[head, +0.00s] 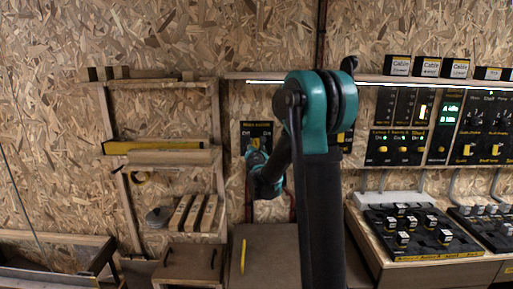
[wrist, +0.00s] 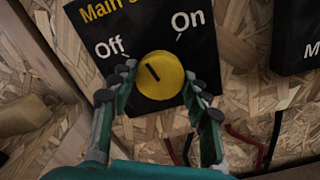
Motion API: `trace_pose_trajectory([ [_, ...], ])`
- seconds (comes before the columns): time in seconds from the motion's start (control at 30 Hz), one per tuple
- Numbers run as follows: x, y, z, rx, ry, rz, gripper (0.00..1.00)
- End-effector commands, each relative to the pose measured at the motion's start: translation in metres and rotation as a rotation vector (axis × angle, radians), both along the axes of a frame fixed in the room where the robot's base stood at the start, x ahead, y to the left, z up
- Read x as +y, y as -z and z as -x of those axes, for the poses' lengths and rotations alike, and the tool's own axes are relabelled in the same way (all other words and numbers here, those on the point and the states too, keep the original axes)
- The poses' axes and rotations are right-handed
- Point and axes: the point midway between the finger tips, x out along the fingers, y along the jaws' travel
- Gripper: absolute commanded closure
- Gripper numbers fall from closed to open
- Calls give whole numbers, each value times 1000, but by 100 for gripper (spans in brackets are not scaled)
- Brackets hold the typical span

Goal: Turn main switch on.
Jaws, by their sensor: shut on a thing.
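The main switch is a black panel (wrist: 140,30) with "Off" at left and "On" at right; it appears tilted in the wrist view. Its round yellow knob (wrist: 163,78) has a short black line pointing up and left, towards the Off side. My gripper (wrist: 157,86) is shut on the knob, one finger at each side. In the head view the panel (head: 256,128) is on the chipboard wall, and my gripper (head: 256,156) is in front of its lower part.
Wooden shelves (head: 160,84) are at left. Another black panel (wrist: 297,38) and red and black cables (wrist: 250,139) are close by the switch.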

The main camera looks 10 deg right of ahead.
Motion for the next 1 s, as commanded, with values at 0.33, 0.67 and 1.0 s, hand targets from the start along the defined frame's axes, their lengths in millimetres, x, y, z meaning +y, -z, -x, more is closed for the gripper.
trace_pose_trajectory([
  [0.33, 0, 0, 0, -48, 0, -324, 82],
  [0.67, 0, 0, 0, -93, 1, -631, 82],
  [1.0, 0, 0, 0, -131, 1, -886, 82],
])
